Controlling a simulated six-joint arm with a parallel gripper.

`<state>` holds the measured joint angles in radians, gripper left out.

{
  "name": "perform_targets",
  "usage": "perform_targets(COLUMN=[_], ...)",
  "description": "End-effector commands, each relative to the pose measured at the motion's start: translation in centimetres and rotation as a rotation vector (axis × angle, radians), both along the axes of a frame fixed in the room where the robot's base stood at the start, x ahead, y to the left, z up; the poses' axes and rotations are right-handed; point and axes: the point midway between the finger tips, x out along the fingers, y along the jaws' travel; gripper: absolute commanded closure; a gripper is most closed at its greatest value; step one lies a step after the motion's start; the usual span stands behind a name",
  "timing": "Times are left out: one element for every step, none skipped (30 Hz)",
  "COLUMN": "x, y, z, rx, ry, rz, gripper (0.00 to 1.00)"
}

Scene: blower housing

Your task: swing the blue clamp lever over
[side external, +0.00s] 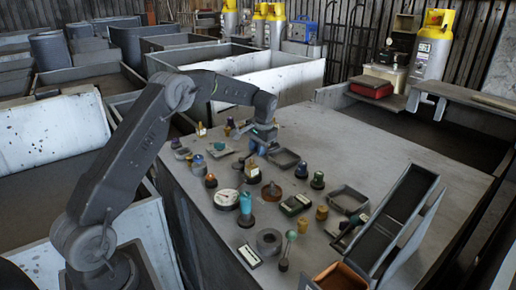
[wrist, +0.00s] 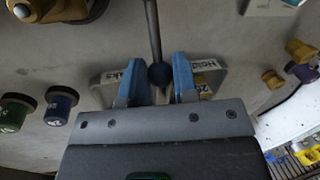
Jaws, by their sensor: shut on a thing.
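In the wrist view a thin grey rod with a dark blue ball knob, which looks like the blue clamp lever (wrist: 159,75), runs down from the top edge. My gripper (wrist: 158,82) has its two blue fingers on either side of the knob and is shut on it. Thin gaps seem to show beside the ball, so the exact contact is hard to see. In the side external view my gripper (side external: 262,150) is low over the far part of the grey table. The lever cannot be made out there, and its pivot is out of the wrist view.
A labelled tray-like part (wrist: 208,75) lies behind the fingers. Green (wrist: 15,112) and blue (wrist: 61,105) knobs stand at left, a yellow-brown part (wrist: 301,50) at right. On the table (side external: 400,160), many knobs and trays crowd the near side; the far right is clear.

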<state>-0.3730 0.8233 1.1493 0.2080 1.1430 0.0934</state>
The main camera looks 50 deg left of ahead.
Motion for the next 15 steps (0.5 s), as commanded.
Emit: perform_targets(x=[0.02, 0.02, 0.02, 0.02, 0.02, 0.03, 0.03, 0.02, 0.03, 0.03, 0.03, 0.05, 0.05, 0.05, 0.03], y=[-0.03, -0.03, -0.03, -0.05, -0.05, -0.03, -0.03, -0.02, 0.01, 0.05, 0.09, 0.16, 0.24, 0.32, 0.45], z=[0.03, 0.03, 0.03, 0.04, 0.04, 0.04, 0.04, 0.05, 0.04, 0.05, 0.06, 0.06, 0.06, 0.07, 0.06], rx=[-0.001, -0.001, -0.001, -0.001, -0.001, -0.001, -0.001, -0.001, -0.001, -0.001, -0.001, 0.000, 0.000, 0.000, 0.000], ry=[0.000, -0.001, -0.001, -0.001, -0.001, -0.001, 0.000, -0.001, -0.001, -0.001, -0.002, -0.002, -0.002, -0.002, -0.002], rz=[0.000, 0.000, 0.000, 0.000, 0.000, 0.000, 0.001, 0.003, 0.008, 0.012, 0.018, 0.027, 0.035, 0.047, 0.065], gripper=[1.00, 1.00, 1.00, 1.00, 1.00, 1.00, 1.00, 1.00, 1.00, 1.00, 1.00, 1.00, 1.00, 1.00, 1.00])
